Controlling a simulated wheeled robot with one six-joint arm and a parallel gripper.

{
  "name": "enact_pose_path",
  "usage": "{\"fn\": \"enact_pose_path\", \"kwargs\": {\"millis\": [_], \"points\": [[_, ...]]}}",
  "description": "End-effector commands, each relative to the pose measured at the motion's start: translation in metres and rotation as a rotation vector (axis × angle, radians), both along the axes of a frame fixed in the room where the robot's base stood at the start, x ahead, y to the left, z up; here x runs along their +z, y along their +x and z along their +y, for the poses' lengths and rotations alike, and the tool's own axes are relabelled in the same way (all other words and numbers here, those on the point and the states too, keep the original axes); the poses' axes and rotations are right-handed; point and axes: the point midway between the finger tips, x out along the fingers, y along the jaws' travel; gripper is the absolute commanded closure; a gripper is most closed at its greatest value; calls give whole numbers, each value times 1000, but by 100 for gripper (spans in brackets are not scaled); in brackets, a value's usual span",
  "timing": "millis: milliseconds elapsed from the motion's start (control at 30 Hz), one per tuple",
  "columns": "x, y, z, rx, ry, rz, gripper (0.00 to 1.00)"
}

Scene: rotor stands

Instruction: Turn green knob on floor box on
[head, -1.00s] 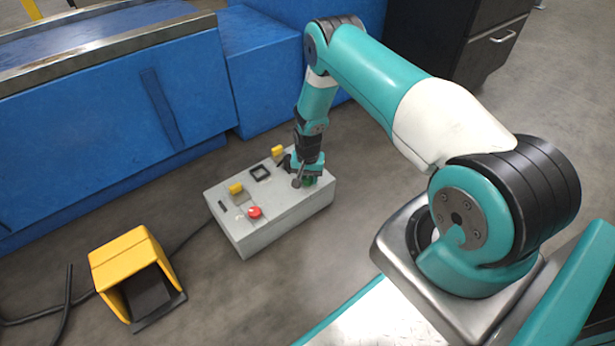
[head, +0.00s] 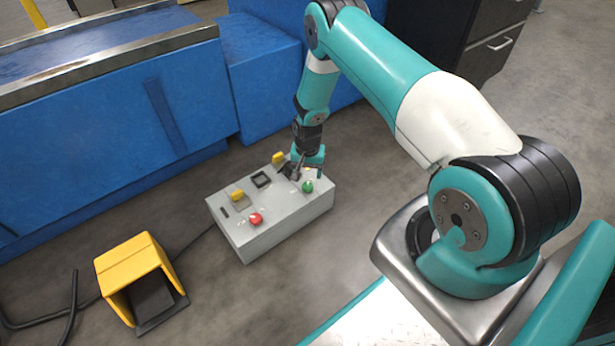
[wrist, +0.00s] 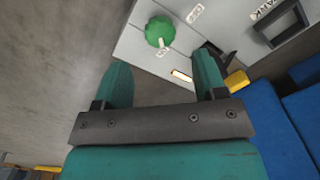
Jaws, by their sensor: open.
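The grey floor box (head: 280,221) stands on the floor, with the green knob (head: 308,187) on its top near the right end. In the wrist view the green knob (wrist: 159,31) lies beyond my fingertips, with a pale mark on its rim beside a small label. My gripper (head: 300,172) is above the far right part of the box. In the wrist view my gripper (wrist: 160,75) has its two teal fingers apart, with nothing between them, and is clear of the knob.
A yellow foot-pedal housing (head: 133,266) with a cable stands to the left. Blue machine panels (head: 100,140) stand behind. Floor right of the box is clear.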

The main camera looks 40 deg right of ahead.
Motion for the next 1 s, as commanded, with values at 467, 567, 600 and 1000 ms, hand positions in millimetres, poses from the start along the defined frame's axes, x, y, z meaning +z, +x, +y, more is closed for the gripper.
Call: {"fn": "enact_pose_path", "kwargs": {"millis": [467,567,600,1000], "points": [[104,0,0,-1,1,1,35],[110,0,0,-1,1,1,35],[111,0,0,-1,1,1,35],[111,0,0,-1,1,1,35]]}}
